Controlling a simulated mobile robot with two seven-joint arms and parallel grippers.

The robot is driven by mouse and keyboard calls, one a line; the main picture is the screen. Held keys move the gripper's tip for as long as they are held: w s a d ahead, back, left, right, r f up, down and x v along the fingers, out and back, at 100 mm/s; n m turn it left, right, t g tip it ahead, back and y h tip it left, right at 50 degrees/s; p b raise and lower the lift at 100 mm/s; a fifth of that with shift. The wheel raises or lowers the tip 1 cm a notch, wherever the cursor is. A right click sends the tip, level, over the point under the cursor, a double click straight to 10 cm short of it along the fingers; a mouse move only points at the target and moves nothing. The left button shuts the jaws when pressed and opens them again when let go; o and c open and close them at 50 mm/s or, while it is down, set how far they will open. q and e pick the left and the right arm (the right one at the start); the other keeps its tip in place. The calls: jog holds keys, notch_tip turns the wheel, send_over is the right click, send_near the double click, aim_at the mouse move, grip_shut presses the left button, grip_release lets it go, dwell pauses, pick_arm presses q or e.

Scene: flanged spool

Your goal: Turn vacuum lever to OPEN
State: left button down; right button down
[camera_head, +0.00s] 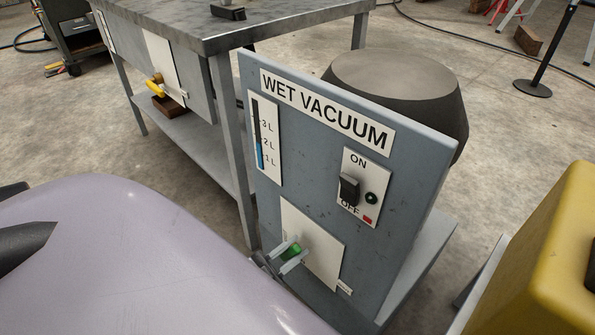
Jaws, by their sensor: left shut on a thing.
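A grey panel (415,160) marked WET VACUUM stands in the middle of the head view. A lever with a green handle (291,250) sits on a white plate (318,258) low on this panel. A small label (344,288) is at the plate's lower right; its text is too small to read. My left gripper (287,257) is at the lever, with its two pale fingers on either side of the green handle, shut on it. The fingers hide part of the lever, so its exact angle is hard to tell. My right gripper is not in view.
A metal workbench (240,22) with a yellow-handled lever (156,88) stands behind left. A dark drum (400,85) is behind; a yellow object (560,255) is at right.

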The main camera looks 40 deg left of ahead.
pick_arm(q)
jog(key=a+n+y, duration=0.1)
jog(key=n, duration=0.3)
jog(key=shift+a+r+t+y, duration=0.35)
jog(key=shift+t+y, duration=0.05)
jog(key=shift+a+n+y+p, duration=0.2)
jog(key=shift+a+n+y, duration=0.3)
jog(key=shift+n, duration=0.55)
jog(key=shift+a+n+y+p, duration=0.15)
jog(key=shift+a+n+y, duration=0.35)
jog(key=shift+n, duration=0.55)
jog(key=c, duration=1)
grip_release()
jog(key=shift+o, duration=0.2)
jog(key=shift+w, duration=0.1)
